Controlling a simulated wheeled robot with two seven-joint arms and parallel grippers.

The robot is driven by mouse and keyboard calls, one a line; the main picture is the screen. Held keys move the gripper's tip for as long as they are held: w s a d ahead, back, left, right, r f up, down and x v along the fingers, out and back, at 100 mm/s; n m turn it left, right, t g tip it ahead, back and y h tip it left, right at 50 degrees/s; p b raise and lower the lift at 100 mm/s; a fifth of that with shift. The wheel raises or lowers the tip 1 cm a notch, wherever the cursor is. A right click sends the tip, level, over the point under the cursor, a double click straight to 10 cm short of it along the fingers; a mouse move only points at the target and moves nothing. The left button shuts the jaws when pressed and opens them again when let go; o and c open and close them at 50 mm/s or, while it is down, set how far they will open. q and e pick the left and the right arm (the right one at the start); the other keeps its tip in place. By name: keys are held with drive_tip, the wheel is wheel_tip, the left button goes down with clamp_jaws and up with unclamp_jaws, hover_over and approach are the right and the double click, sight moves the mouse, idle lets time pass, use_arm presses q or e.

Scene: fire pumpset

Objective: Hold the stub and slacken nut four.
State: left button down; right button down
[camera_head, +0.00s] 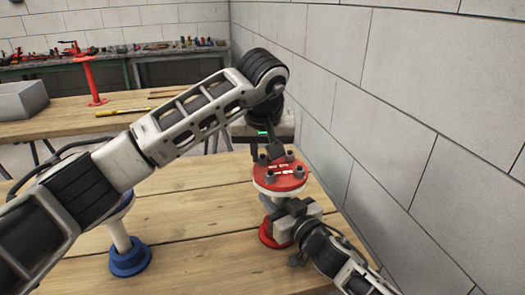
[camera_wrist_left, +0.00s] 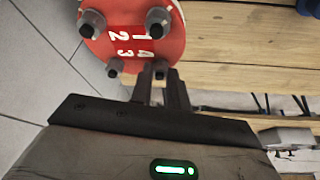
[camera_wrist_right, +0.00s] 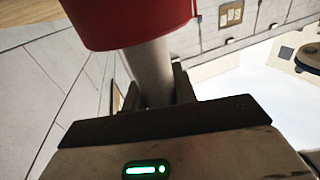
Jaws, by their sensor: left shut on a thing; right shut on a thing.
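The stub has a round red top flange (camera_head: 280,176) with white number marks and several dark nuts. It also shows in the left wrist view (camera_wrist_left: 130,38). My left gripper (camera_head: 274,152) reaches down from above. In the left wrist view its fingers (camera_wrist_left: 160,80) are shut on one nut (camera_wrist_left: 160,71) at the flange's edge; I cannot read that nut's number. My right gripper (camera_head: 285,208) is shut on the stub's pale pipe below the flange. In the right wrist view its fingers (camera_wrist_right: 158,90) clasp the pipe (camera_wrist_right: 150,68), under the red flange. The stub stands upright on its red base (camera_head: 272,236).
A stub with a blue base (camera_head: 130,258) stands on the wooden table (camera_head: 190,235), partly behind my left arm. A grey block wall (camera_head: 430,120) runs close along the right. A further bench holds a grey bin (camera_head: 22,101), a yellow-handled tool (camera_head: 122,112) and a red stand (camera_head: 92,80).

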use_arm(q)
drive_tip(key=shift+n, duration=0.3)
drive_tip(key=n+y, duration=0.1)
drive_tip(key=n, duration=0.2)
drive_tip(key=shift+d, duration=0.2)
drive_tip(key=n, duration=0.2)
drive_tip(key=n+g+y, duration=0.1)
drive_tip(key=shift+w+d+n+y, duration=0.15)
drive_tip(key=shift+n+y, duration=0.15)
drive_tip(key=shift+n, duration=0.1)
drive_tip(key=n, duration=0.2)
drive_tip(key=n+g+y, duration=0.1)
drive_tip(key=n, duration=0.1)
drive_tip(key=n+g, duration=0.1)
drive_tip(key=n, duration=0.1)
drive_tip(key=shift+w+d, duration=0.1)
drive_tip(key=shift+w, duration=0.15)
drive_tip(key=c, duration=1.3)
unclamp_jaws()
drive_tip(key=shift+c, duration=0.2)
